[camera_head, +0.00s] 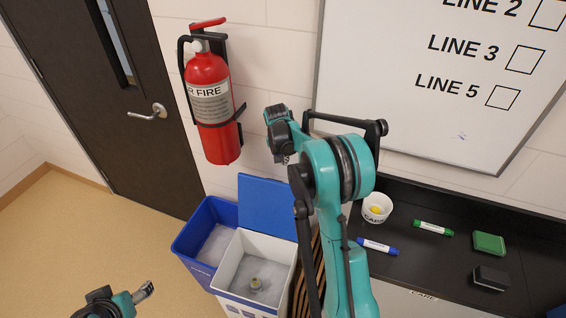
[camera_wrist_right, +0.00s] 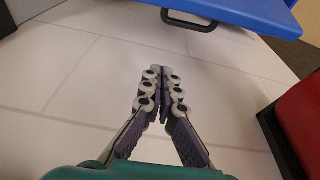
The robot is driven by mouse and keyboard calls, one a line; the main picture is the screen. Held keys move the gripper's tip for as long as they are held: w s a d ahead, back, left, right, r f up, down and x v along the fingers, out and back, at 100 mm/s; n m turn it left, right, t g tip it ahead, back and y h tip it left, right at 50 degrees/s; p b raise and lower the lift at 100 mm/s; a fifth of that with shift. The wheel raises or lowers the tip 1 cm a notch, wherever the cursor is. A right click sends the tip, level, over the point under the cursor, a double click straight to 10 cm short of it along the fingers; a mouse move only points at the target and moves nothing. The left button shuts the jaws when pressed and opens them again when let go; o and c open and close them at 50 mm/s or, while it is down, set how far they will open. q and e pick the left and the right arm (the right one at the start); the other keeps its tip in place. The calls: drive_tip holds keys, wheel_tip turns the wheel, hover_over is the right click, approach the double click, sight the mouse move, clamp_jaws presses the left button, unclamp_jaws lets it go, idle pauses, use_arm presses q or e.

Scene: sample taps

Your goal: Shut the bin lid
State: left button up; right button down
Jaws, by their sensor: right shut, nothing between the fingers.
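The white bin (camera_head: 228,268) stands on the floor with its blue lid (camera_head: 266,206) up and open, at the back of the bin against the wall. A small greyish-beige item lies on the pale liner inside. My right gripper (camera_head: 285,158) is above the lid, close to the wall, its fingers small in the head view. In the right wrist view my right gripper (camera_wrist_right: 165,72) is shut and empty. The blue lid (camera_wrist_right: 240,12), with a dark handle (camera_wrist_right: 190,21), is beyond the fingertips, apart from them. My left gripper (camera_head: 145,291) is low at left, its fingers unclear.
A blue bin (camera_head: 187,241) stands left of the white one. A red fire extinguisher (camera_head: 209,85) hangs on the wall left of my right gripper. A dark counter (camera_head: 440,270) at right holds a cup (camera_head: 376,208), markers and blocks. The floor at left is clear.

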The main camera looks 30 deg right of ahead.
drive_tip(key=b+x, duration=0.2)
drive_tip(key=x, duration=0.6)
drive_tip(key=s+a, duration=0.2)
drive_tip(key=a, duration=0.1)
drive_tip(key=shift+s+r, duration=0.35)
drive_tip(key=shift+s, duration=0.05)
drive_tip(key=shift+s+a, duration=0.1)
drive_tip(key=shift+a, duration=0.05)
